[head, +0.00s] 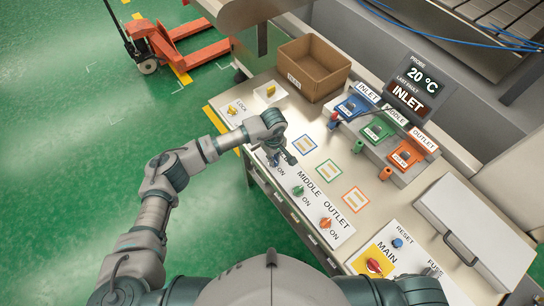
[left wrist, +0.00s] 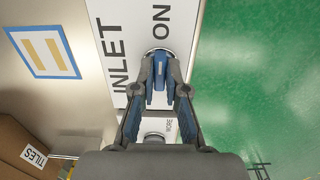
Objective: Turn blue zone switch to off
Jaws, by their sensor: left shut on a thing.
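The blue zone switch (left wrist: 159,72) sits on the white INLET panel in the left wrist view, beside the printed word ON. My left gripper (left wrist: 160,84) is shut on it, with one finger on each side of the knob. The knob's long side runs along the fingers; its exact setting is hard to read. In the head view my left gripper (head: 277,157) is down at the INLET end of the switch panel (head: 312,207) and hides most of the blue switch. My right gripper is not in view.
On the same panel are the green MIDDLE switch (head: 298,190) and the orange OUTLET switch (head: 325,223). A red MAIN switch (head: 373,266) is nearer. A brown carton (head: 318,82), coloured probe boxes (head: 380,130) and a grey lidded box (head: 470,225) also stand on the bench.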

